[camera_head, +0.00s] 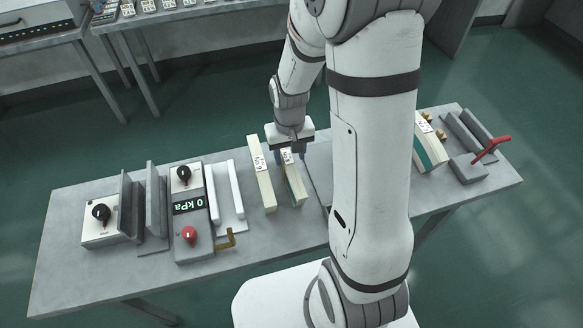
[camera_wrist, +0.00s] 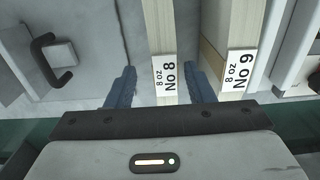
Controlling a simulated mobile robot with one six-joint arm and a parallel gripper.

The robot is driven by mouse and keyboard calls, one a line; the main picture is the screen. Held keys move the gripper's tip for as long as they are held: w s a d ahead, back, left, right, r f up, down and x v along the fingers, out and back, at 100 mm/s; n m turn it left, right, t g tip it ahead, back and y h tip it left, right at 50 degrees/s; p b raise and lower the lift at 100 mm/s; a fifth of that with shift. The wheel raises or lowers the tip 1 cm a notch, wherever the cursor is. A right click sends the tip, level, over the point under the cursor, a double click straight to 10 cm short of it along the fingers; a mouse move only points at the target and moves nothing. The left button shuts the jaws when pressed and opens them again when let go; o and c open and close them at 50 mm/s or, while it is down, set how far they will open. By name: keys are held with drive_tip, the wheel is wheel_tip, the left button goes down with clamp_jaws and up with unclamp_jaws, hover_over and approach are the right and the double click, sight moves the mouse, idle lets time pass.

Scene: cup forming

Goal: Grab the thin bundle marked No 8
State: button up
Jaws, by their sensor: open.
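The thin bundle marked No 8 is a pale slab with a white label and a dark green side, standing on the grey table in the head view (camera_head: 292,183). In the wrist view the No 8 bundle (camera_wrist: 161,30) lies between the two blue fingers of my gripper (camera_wrist: 162,85), its label toward me. The fingers are open, one on each side of the bundle, with gaps showing. In the head view my gripper (camera_head: 291,154) is at the bundle's far end, partly hiding it. Whether the fingers reach down past its top is unclear.
A thicker No 9 bundle (camera_head: 263,184) stands just left in the head view; it is close to my right-hand finger in the wrist view (camera_wrist: 213,28). A pressure box reading 0 kPa (camera_head: 188,228) stands further left. Another bundle (camera_head: 428,150) and a red-levered fixture (camera_head: 468,167) stand right.

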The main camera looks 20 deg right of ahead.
drive_tip(key=shift+c, duration=0.6)
clamp_jaws()
